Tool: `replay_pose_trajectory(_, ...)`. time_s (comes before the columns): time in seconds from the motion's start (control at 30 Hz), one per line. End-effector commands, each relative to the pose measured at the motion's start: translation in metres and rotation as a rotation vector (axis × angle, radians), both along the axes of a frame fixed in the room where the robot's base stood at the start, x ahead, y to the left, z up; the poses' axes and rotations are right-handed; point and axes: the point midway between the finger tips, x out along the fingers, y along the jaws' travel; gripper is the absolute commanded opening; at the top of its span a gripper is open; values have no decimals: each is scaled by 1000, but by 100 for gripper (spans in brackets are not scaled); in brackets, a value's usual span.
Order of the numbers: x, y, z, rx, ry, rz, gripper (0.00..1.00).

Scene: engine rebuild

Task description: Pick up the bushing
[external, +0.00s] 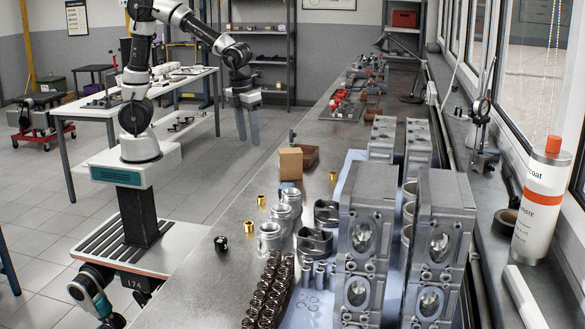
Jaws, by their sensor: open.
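Small brass-coloured cylindrical pieces, which look like bushings, stand on the long grey workbench. One bushing (261,200) is near the bench's left edge, and a second bushing (249,227) is a little closer to the camera. Another brass-coloured piece (333,176) is farther right, near the cardboard box. I cannot tell which one the task means. My gripper (248,141) hangs in the air with its two long grey fingers pointing down and apart. It is open and empty, above and beyond the bushings, apart from them.
Silver pistons (270,238) stand right of the bushings, with a small black part (220,243) to their left. A cardboard box (291,163), a dark camshaft-like row (270,292) and tall engine blocks (362,235) crowd the workbench (190,285). Its left edge strip is mostly clear.

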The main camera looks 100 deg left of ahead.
Motion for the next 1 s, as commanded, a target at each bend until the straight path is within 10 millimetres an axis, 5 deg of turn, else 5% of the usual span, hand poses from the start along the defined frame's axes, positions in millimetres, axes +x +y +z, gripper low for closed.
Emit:
replay_pose_trajectory(0.1, 19, 1, -16, -34, 69, -293, 45)
replay_pose_trajectory(0.3, 34, 1, -32, -70, 101, -563, 45)
replay_pose_trajectory(1.0, 35, 1, -151, -73, 104, -596, 45)
